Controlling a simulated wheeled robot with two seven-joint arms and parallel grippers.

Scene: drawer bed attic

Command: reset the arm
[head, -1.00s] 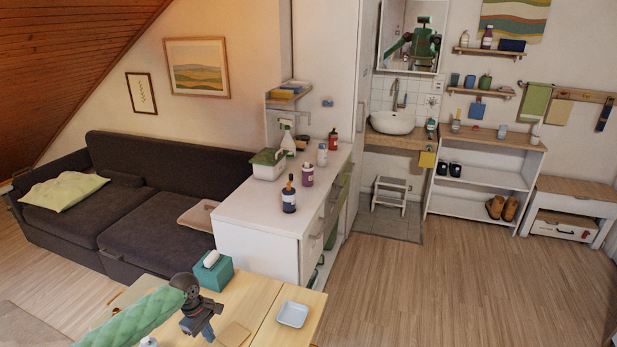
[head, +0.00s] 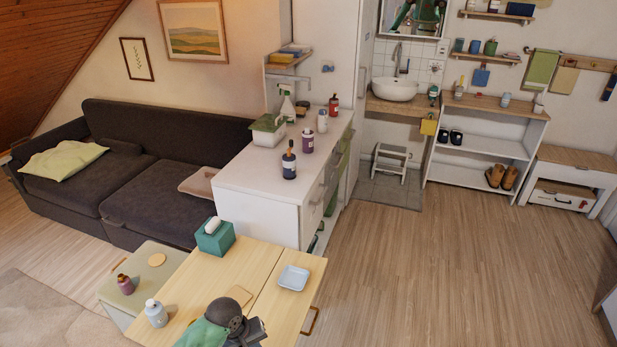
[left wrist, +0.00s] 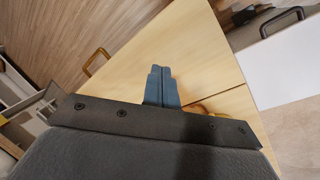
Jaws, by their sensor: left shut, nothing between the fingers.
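My left arm enters the head view at the bottom, low over the wooden table (head: 205,275). Its dark wrist shows there, while the fingertips are cut off or hidden. In the left wrist view my left gripper (left wrist: 161,72) is shut and empty, its two fingers together above the table top (left wrist: 190,45). My right gripper is in neither view.
On the table stand a teal tissue box (head: 215,237), a light square dish (head: 293,278) and a pale bottle (head: 156,313). A small dark red bottle (head: 125,284) stands on a lower pale surface at left. A white cabinet (head: 262,215) adjoins behind. Wooden floor is clear at right.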

